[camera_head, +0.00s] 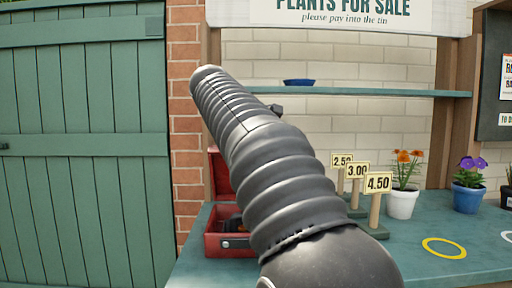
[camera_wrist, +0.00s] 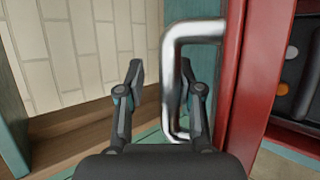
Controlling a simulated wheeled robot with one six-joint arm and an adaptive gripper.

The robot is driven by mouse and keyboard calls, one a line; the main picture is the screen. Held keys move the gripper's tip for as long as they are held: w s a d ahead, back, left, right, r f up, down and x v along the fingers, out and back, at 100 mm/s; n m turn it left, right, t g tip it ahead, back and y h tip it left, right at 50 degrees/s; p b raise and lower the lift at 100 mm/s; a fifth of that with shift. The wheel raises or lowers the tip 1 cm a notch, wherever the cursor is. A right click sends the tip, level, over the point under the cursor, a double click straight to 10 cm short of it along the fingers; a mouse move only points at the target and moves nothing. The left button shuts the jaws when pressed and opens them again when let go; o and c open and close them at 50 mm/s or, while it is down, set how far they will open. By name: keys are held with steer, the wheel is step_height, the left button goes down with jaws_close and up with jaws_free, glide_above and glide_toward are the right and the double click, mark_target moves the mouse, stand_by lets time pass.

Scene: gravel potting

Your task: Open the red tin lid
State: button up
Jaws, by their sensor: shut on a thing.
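The red tin (camera_head: 214,246) sits at the left end of the green counter, partly hidden behind my arm. Its lid (camera_head: 219,172) stands raised at the back, and dark contents show inside. In the wrist view the lid is the red panel (camera_wrist: 255,85) seen close up, with a bent silver handle (camera_wrist: 171,85) on it. My gripper (camera_wrist: 160,75) has one finger on each side of the handle's bar and is shut on it. The right finger is inside the handle's loop. In the head view my gripper is hidden behind my arm.
Price signs (camera_head: 378,183) stand right of the arm. Beyond them are a white pot (camera_head: 401,204) of orange flowers and a blue pot (camera_head: 467,198) of purple flowers. A blue dish (camera_head: 299,82) sits on the shelf above. A yellow ring (camera_head: 444,256) marks clear counter.

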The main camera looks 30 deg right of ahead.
steer(key=v, duration=1)
steer(key=shift+a+r, duration=0.2)
steer(key=shift+r, duration=0.15)
steer(key=shift+s+a+r, duration=0.4)
steer(key=shift+s+a, duration=0.05)
